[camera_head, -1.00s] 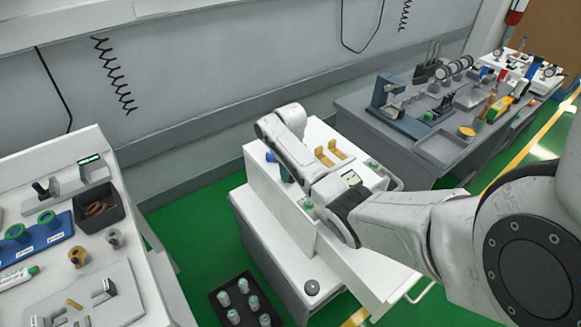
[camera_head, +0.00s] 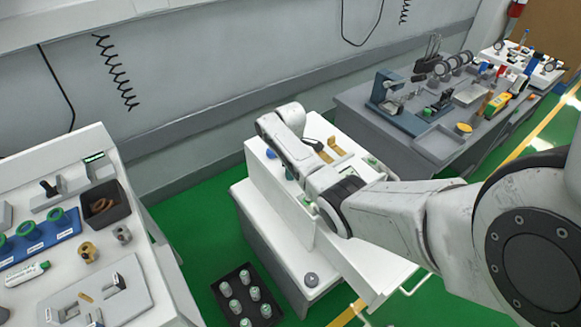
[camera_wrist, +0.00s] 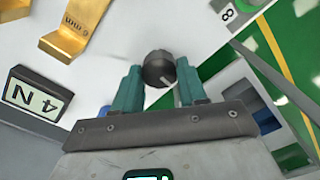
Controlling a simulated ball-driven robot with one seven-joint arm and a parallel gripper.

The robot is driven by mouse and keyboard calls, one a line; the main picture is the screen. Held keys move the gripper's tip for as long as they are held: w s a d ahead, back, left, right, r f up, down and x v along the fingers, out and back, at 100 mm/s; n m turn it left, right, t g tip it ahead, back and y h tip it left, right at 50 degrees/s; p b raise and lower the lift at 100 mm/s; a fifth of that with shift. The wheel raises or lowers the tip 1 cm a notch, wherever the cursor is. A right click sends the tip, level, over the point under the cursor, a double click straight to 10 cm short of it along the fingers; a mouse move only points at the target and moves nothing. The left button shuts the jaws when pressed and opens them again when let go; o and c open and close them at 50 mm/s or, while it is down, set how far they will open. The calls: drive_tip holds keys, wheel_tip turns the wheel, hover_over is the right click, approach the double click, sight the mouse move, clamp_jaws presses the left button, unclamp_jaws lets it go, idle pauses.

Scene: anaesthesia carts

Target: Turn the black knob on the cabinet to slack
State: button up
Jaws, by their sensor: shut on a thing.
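The black knob (camera_wrist: 159,68) is round with a pale line on its lower side, and it stands on a white face of the cabinet (camera_head: 283,207). In the wrist view my gripper (camera_wrist: 160,80) has its two teal fingers on either side of the knob, shut on it. In the head view my arm hides the knob and the fingertips.
Gold brackets (camera_wrist: 70,25) and a plate reading "4 N" (camera_wrist: 37,97) are near my gripper. A black tray of vials (camera_head: 246,294) stands low beside the cabinet. A cluttered white bench (camera_head: 95,235) is at left, a grey table (camera_head: 400,135) at right.

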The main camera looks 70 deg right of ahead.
drive_tip(key=shift+n, duration=0.4)
drive_tip(key=o, duration=1.1)
drive_tip(key=shift+c, duration=0.2)
wheel_tip(320, 180, up, 11)
drive_tip(key=shift+f, duration=0.1)
